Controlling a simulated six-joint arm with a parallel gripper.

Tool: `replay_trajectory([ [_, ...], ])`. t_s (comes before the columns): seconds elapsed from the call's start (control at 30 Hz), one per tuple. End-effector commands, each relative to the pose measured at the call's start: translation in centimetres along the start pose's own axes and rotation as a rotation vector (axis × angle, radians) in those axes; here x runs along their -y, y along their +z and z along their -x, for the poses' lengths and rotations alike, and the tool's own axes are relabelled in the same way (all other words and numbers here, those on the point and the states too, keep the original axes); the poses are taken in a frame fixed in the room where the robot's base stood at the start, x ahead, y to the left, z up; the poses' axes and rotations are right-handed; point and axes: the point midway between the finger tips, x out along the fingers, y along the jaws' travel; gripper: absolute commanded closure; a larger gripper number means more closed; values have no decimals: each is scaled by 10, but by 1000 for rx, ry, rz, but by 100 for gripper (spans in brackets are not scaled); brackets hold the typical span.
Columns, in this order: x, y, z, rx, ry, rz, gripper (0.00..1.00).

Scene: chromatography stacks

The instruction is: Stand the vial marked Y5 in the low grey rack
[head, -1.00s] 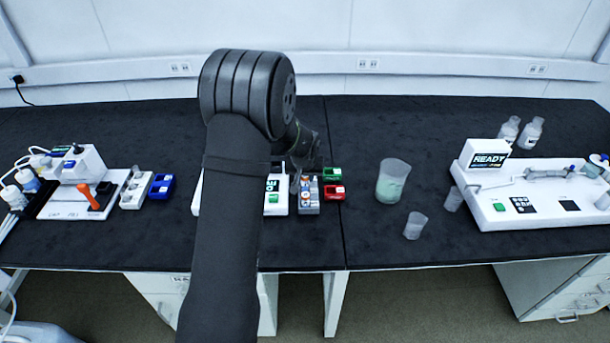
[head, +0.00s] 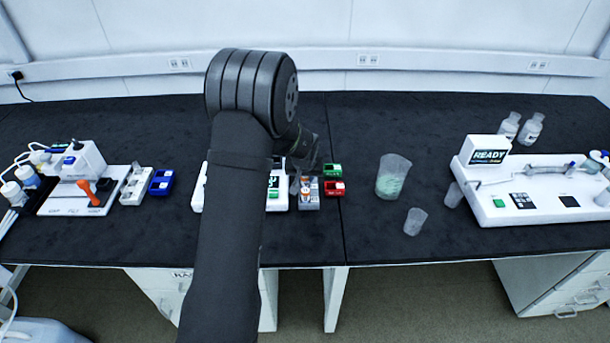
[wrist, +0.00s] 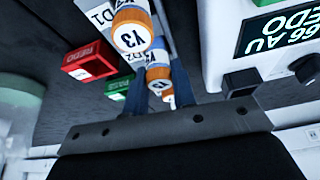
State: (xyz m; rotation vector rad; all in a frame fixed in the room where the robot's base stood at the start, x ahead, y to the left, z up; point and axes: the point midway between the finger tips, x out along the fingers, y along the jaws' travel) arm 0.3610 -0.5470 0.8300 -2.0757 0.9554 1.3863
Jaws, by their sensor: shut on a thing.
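The low grey rack (head: 309,206) stands right of the middle of the bench, with orange-banded vials in it. In the wrist view a vial marked Y3 (wrist: 131,36) stands in the rack, near slot marks that look like D1 and D2. My gripper (wrist: 157,85) is over the rack, its dark blue fingers shut on an orange-banded vial (wrist: 158,74). The mark on that vial is too small to read. Another orange-banded vial end shows just beyond it. I cannot tell whether the held vial touches the rack. In the head view my arm partly hides the gripper.
A red box (head: 334,189) and a green box (head: 332,170) stand close right of the rack. A white instrument (head: 197,190) is close on its left. A beaker (head: 392,178) and a small cup (head: 415,222) stand further right. The bench front is clear.

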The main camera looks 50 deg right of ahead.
Motion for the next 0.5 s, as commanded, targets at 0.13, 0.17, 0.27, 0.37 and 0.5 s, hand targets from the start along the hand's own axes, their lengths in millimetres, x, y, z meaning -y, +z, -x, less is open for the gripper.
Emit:
replay_trajectory([
  [0.13,0,1,-2,0,0,0,100],
  [0.17,0,1,-3,0,0,0,100],
  [0.27,0,1,-3,0,0,0,100],
  [0.37,0,1,-3,0,0,0,100],
  [0.5,0,1,-3,0,0,0,54],
])
